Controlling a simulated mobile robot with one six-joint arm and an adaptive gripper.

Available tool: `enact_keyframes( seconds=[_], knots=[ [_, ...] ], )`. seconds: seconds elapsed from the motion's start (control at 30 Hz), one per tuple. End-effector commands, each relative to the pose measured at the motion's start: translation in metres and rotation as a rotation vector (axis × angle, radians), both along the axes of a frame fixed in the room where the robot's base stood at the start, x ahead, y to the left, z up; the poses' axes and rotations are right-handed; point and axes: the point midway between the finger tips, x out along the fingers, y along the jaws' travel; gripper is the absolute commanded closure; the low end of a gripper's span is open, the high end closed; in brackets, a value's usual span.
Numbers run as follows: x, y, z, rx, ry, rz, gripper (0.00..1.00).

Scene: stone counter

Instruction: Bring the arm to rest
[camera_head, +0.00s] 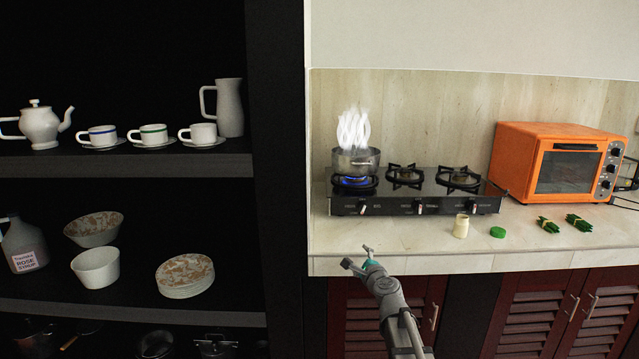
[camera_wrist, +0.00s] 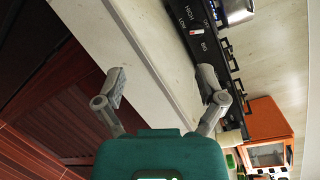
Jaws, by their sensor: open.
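My gripper (camera_head: 362,257) is in front of the stone counter's front edge (camera_head: 350,265), below the left part of the stove. In the wrist view my gripper (camera_wrist: 161,86) has its two fingers spread wide apart, with nothing between them but the view of the counter edge. It is open and empty. My arm reaches up from the bottom of the head view, in front of the dark red cabinet doors (camera_head: 353,315).
A steaming pot (camera_head: 356,162) sits on a lit burner of the gas stove (camera_head: 430,205). A beige jar (camera_head: 461,226), green lid (camera_head: 498,232), green bundles (camera_head: 548,225) and orange oven (camera_head: 556,163) stand to the right. Dark shelves (camera_head: 120,168) with crockery stand at left.

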Motion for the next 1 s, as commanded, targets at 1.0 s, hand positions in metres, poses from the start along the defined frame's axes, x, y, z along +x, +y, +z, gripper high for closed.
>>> enact_keyframes(
  seconds=[1.0],
  knots=[
    [-0.249, -0.019, -0.166, -1.439, 0.487, 1.221, 0.1]
  ],
)
